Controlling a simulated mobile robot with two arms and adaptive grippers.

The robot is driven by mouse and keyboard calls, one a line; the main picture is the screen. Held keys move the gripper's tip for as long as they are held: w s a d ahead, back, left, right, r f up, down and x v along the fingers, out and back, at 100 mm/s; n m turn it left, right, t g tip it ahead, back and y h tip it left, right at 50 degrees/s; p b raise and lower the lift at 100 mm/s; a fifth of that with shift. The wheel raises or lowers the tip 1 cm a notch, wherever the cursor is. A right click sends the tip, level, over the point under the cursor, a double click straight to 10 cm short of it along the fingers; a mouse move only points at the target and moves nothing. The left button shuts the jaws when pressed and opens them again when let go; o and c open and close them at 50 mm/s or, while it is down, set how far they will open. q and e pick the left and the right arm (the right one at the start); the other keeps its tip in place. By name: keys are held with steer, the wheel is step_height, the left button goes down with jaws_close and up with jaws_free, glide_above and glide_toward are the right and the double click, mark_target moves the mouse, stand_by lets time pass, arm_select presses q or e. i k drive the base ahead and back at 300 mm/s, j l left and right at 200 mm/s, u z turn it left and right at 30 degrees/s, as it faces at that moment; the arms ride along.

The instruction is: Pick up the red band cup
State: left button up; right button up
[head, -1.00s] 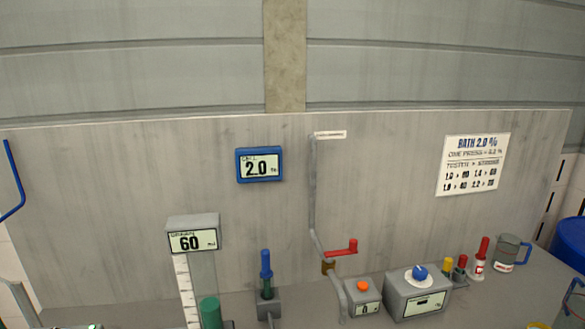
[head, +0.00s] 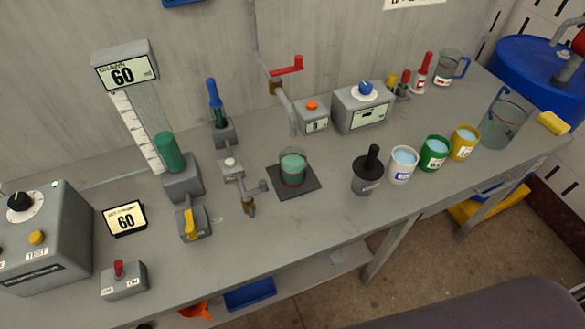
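A clear cup with green liquid and a thin red line around it (head: 292,170) stands upright on a dark square pad (head: 296,190) in the middle of the bench. A larger clear vessel (head: 504,118) at the right end of the bench also seems to show a thin reddish line. A clear jug with a blue handle and a red-marked label (head: 449,70) stands at the back right. I cannot tell for sure which one is the red band cup. Neither of my grippers is in view.
A dark grey pot with a black handle (head: 367,172), a white cup (head: 403,164), a green cup (head: 434,152) and a yellow cup (head: 463,143) line the front right. A tap (head: 249,195) is left of the pad. A blue drum (head: 535,75) stands beyond the right end.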

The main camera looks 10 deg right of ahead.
mark_target(292, 160)
steer(key=k+l+z, duration=0.1)
steer(key=z, duration=1.55)
steer(key=u, duration=1.4)
steer(key=k+l, duration=0.25)
steer(key=k, duration=0.25)
